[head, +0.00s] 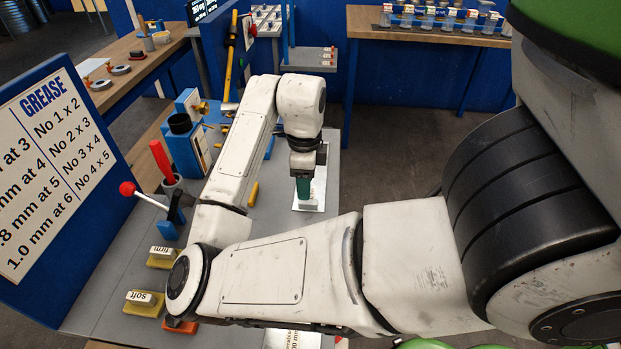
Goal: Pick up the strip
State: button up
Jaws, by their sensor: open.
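My gripper (303,186) points down over the grey bench, at the end of my white arm. A pale, shiny flat plate (318,190) lies on the bench below and around it; this may be the strip, but I cannot tell for sure. A small grey block (308,204) shows at the tip of the gripper, over the plate's near end. A second pale plate with printed text (292,340) is at the bottom edge, mostly hidden by my arm.
On the bench's left are yellow blocks marked "firm" (163,257) and "soft" (144,302), a red-knobbed lever (150,197) and a blue fixture (187,150). A GREASE board (45,150) stands at the left. The bench right of the plate is narrow, then floor.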

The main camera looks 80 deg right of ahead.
jog(key=shift+f, duration=2.8)
jog(key=shift+a, duration=0.1)
grip_shut()
